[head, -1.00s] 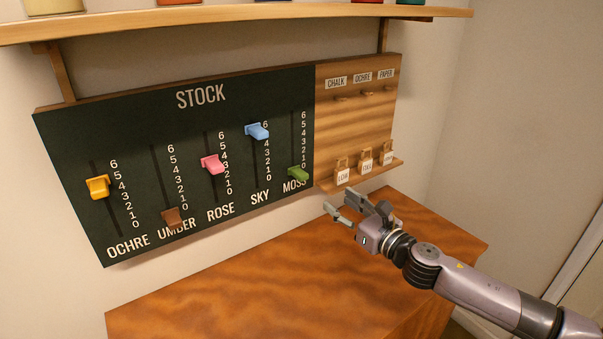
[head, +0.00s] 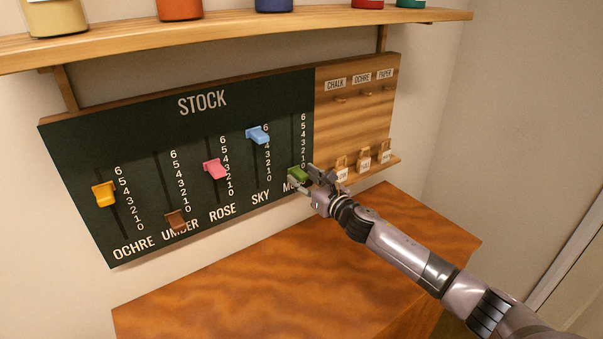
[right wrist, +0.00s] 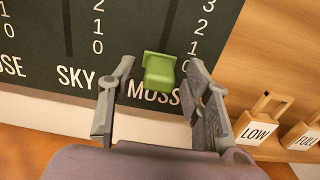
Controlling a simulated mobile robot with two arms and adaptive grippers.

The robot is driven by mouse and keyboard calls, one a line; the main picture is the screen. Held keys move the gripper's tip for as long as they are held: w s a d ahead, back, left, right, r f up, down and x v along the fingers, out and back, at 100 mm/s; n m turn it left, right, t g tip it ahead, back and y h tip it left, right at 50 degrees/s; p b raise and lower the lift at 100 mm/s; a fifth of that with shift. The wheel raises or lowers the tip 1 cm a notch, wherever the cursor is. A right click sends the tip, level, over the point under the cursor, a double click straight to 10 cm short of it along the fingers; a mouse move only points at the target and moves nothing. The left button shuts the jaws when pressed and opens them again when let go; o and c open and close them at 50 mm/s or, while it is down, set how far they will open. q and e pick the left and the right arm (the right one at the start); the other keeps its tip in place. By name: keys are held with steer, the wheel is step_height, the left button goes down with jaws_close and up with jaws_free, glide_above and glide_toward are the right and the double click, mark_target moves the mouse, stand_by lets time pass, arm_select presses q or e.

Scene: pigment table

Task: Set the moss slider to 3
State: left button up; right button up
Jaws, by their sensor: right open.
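The green moss slider (head: 298,174) sits at the bottom of its slot on the dark STOCK board (head: 203,122), near the 0. My right gripper (head: 303,180) is open at the slider in the head view. In the right wrist view the slider (right wrist: 159,72) lies between the two spread fingers of the right gripper (right wrist: 155,95), with a gap to each finger. The MOSS label is partly hidden by the gripper. My left gripper is not in view.
The sky (head: 257,135), rose (head: 214,168), umber (head: 175,219) and ochre (head: 103,193) sliders stand to the left. A wooden panel with small tags (head: 363,160) is to the right. A shelf (head: 240,32) with jars is above, and a wooden tabletop (head: 300,262) below.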

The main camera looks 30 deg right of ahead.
steer(key=shift+w+a, duration=0.15)
steer(key=shift+w, duration=0.5)
jaws_close()
stand_by(0.5)
